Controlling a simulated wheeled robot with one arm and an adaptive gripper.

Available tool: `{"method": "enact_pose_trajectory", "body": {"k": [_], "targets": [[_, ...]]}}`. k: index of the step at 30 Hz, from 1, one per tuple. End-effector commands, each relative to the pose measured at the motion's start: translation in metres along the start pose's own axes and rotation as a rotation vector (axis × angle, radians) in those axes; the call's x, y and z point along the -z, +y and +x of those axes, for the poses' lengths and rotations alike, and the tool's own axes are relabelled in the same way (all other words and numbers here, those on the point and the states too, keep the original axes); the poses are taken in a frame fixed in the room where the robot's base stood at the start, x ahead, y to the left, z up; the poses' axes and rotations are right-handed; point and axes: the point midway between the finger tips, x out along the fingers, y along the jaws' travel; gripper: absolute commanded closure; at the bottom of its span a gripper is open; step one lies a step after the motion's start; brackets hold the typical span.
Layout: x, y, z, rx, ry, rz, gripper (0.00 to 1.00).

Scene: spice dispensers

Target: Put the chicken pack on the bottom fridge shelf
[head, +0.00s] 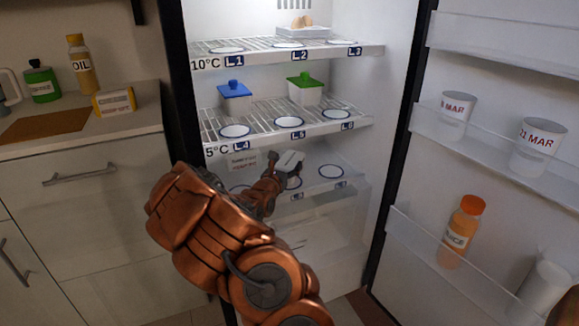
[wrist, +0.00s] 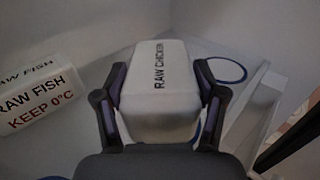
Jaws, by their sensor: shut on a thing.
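The chicken pack (wrist: 158,85) is a white block labelled RAW CHICKEN. In the wrist view it sits between the two fingers of my gripper (wrist: 160,100), which is shut on it. In the head view my gripper (head: 274,172) reaches into the open fridge at the bottom shelf (head: 312,196), with the white pack (head: 290,162) at its fingers. Blue-ringed circles mark the shelf; one circle (head: 331,171) to the right is bare, and another is partly hidden by the pack. I cannot tell whether the pack touches the shelf.
A RAW FISH pack (wrist: 38,98) stands left of my gripper on the same shelf; it also shows in the head view (head: 242,164). The middle shelf (head: 350,125) above holds blue-lidded (head: 235,95) and green-lidded (head: 305,90) tubs. The open door (head: 480,165) is at right.

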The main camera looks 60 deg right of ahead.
Motion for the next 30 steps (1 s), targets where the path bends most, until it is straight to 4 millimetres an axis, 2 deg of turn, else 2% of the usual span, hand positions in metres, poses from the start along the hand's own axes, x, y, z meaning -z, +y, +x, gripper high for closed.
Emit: {"method": "enact_pose_trajectory", "body": {"k": [7,10,23,24,30], "targets": [[0.0,-0.001,0.028,0.002,-0.002,0.006,0.92],[0.015,0.001,0.025,-0.001,0.001,0.001,0.92],[0.017,0.001,0.025,-0.001,-0.002,0.002,0.92],[0.017,0.001,0.025,-0.001,-0.002,0.002,0.27],[0.017,0.001,0.025,-0.001,-0.001,0.002,0.06]]}}
